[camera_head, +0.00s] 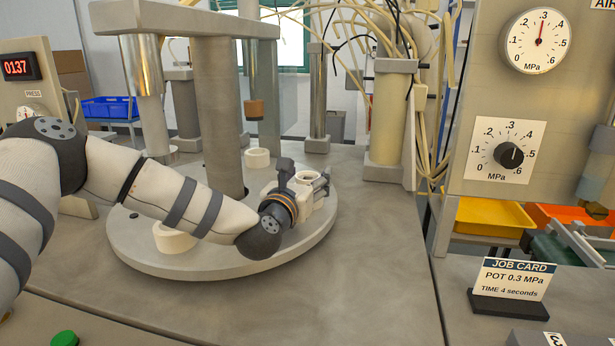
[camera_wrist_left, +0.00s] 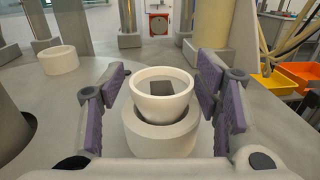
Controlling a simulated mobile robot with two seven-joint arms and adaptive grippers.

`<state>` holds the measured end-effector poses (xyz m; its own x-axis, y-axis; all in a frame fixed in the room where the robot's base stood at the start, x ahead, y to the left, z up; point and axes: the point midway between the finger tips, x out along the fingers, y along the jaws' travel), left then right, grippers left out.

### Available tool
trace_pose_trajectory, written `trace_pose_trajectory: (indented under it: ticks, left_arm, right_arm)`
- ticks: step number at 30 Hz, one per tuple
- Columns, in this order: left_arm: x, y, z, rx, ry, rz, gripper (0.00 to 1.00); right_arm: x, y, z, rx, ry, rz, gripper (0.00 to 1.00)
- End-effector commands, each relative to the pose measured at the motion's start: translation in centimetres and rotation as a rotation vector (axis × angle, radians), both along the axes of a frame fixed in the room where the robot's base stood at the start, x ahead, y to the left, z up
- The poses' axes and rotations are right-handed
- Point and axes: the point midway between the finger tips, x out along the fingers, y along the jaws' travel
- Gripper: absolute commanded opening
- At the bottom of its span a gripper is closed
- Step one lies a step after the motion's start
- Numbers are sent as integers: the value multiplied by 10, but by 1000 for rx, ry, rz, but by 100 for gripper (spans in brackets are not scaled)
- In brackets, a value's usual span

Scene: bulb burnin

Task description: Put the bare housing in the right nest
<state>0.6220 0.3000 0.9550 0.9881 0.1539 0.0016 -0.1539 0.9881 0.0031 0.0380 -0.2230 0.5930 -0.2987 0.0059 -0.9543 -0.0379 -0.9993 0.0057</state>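The bare housing (camera_wrist_left: 162,95) is a cream cup with a wide round rim and a dark patch inside. In the left wrist view it sits upright in the right nest (camera_wrist_left: 160,140), a thick pale ring. My left gripper (camera_wrist_left: 162,78) is open, with its purple pads on either side of the housing and a visible gap at each side. In the head view the left gripper (camera_head: 312,186) is at the right side of the round turntable (camera_head: 270,257), with the housing (camera_head: 305,177) partly hidden between its fingers. My right gripper is not in view.
Other pale nests stand on the turntable, at the front left (camera_head: 175,240) and at the back (camera_head: 257,158). A thick column (camera_head: 218,120) rises from the turntable. A press ram (camera_head: 254,107) hangs over the back. A job card (camera_head: 510,283) stands at right.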

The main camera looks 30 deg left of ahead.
Motion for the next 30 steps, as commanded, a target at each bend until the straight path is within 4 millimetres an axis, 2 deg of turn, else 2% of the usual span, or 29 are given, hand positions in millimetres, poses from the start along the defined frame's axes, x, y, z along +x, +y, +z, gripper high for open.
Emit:
trace_pose_trajectory:
  ticks: [7, 11, 14, 24, 30]
  left_arm:
    - [0, -1, 0, 1, 1, -1, 61]
    - [-2, -1, 8, 0, -2, -1, 61]
    - [-19, -3, 6, -1, 0, -2, 61]
    - [-96, -15, 6, -2, 0, -1, 61]
    - [-118, -18, 4, 0, 1, 0, 61]
  right_arm:
    - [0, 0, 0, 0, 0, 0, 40]
    - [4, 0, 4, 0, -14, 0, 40]
    - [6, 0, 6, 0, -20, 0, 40]
    - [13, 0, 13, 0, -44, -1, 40]
    - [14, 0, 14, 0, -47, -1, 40]
